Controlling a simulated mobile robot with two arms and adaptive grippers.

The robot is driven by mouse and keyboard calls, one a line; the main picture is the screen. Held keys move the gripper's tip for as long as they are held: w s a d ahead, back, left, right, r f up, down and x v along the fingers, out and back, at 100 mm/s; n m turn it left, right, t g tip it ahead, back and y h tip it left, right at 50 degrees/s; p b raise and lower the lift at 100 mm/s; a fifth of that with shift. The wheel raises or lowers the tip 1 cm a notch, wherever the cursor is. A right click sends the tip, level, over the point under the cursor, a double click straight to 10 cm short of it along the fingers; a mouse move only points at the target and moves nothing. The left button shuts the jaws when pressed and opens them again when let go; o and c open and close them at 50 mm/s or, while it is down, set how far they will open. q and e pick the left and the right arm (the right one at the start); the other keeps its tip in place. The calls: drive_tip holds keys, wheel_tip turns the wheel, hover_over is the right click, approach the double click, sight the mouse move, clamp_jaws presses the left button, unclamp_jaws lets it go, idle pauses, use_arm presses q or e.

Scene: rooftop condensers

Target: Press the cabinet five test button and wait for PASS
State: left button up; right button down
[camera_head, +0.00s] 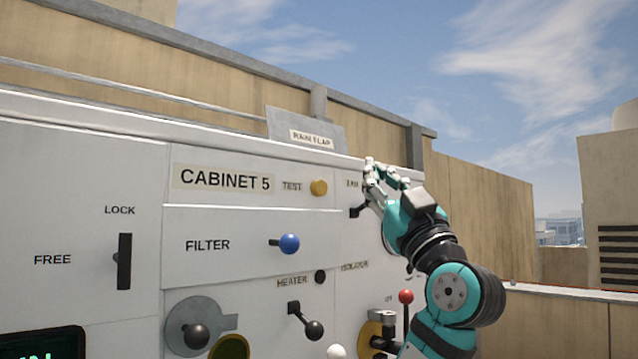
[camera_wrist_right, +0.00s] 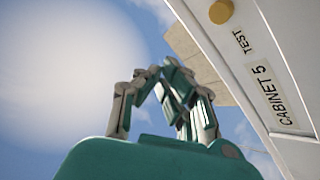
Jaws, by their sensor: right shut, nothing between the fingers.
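The cabinet five panel carries a "CABINET 5" label (camera_head: 225,179) and, right of it, a round yellow test button (camera_head: 319,187) marked "TEST". In the right wrist view the yellow test button (camera_wrist_right: 221,11) shows at the top, near the "TEST" and "CABINET 5" lettering. My right gripper (camera_head: 368,166) is shut and empty. In the head view it appears right of the button and a little higher, apart from it in the picture, over the "FAN" label. In the right wrist view the fingers (camera_wrist_right: 153,72) meet against the sky. My left gripper is not in view.
A blue filter knob (camera_head: 289,243), a black heater lever (camera_head: 314,330) and a red-topped lever (camera_head: 406,297) stick out below. A black lock slider (camera_head: 124,262) is at left. A dark display with green characters (camera_head: 42,343) is cut off at bottom left. A rain flap (camera_head: 290,122) stands above.

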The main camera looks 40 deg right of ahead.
sight(319, 188)
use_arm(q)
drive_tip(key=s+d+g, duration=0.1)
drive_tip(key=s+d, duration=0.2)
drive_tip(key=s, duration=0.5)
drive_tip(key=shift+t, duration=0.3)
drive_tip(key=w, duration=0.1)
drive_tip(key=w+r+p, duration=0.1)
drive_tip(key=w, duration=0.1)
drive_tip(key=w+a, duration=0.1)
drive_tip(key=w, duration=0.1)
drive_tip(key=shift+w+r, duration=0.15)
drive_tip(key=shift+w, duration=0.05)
use_arm(e)
drive_tip(key=w, duration=0.9)
drive_tip(key=shift+a+f, duration=0.15)
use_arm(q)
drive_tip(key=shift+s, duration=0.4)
use_arm(e)
drive_tip(key=shift+w, duration=0.2)
drive_tip(key=shift+w, duration=0.3)
